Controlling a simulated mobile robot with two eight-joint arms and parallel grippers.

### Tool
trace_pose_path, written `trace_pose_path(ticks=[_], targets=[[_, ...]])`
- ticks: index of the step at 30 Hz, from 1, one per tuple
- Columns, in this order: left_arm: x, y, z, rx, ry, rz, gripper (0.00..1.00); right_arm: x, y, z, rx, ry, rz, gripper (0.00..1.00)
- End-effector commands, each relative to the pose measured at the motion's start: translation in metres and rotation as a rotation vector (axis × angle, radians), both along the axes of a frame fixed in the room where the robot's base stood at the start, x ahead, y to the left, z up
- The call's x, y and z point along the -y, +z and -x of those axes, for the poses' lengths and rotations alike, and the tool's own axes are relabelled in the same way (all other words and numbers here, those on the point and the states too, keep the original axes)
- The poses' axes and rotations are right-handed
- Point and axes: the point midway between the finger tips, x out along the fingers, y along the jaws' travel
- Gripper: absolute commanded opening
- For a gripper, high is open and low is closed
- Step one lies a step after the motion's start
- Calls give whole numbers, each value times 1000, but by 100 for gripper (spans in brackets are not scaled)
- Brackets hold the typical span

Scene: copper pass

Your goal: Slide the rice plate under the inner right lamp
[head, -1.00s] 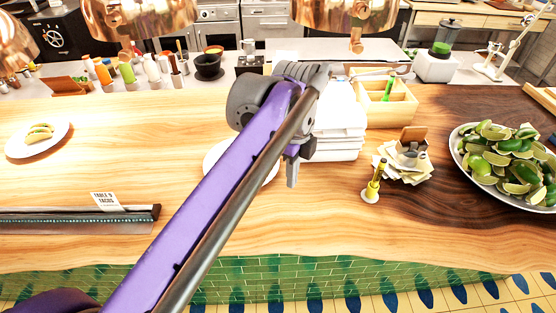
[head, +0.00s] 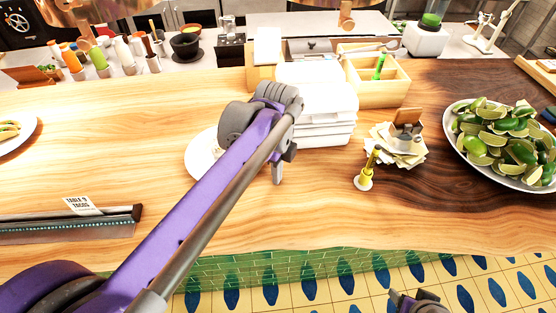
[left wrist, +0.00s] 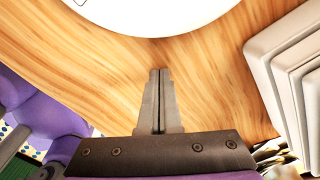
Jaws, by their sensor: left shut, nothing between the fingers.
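A white plate (head: 203,155) lies on the wooden counter, mostly hidden behind my left arm in the head view. Its pale rim and surface also show at the top of the left wrist view (left wrist: 150,12); no rice is visible on the part in sight. My left gripper (head: 277,178) is shut and empty, low over the counter. In the left wrist view its fingertips (left wrist: 159,72) point at the plate's edge, with bare wood between. My right gripper (head: 420,300) is partly in view at the bottom edge.
Stacked white containers (head: 325,132) stand close right of the left gripper. A yellow stamp-like holder (head: 366,178), a paper pile (head: 398,152) and a lime platter (head: 505,180) lie farther right. A ticket rail (head: 70,228) is at left. The front middle counter is clear.

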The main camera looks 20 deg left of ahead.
Motion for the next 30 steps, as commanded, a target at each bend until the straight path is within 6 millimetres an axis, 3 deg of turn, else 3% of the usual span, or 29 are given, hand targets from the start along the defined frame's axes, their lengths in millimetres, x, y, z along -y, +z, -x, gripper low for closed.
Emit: trace_pose_path(ticks=[3, 7, 22, 26, 30], targets=[[-21, 5, -2, 2, 7, -1, 0, 0, 6, -2, 4, 0, 0, 63], [-32, 4, -2, 1, 5, -1, 0, 0, 8, -3, 5, 0, 0, 63], [-41, 4, -2, 0, 4, -1, 0, 0, 8, -3, 6, 0, 0, 63], [-67, 4, -3, 0, 12, -3, 0, 0, 8, -3, 5, 0, 0, 63], [-109, 4, -5, 0, 13, -3, 0, 0, 8, -3, 5, 0, 0, 63]])
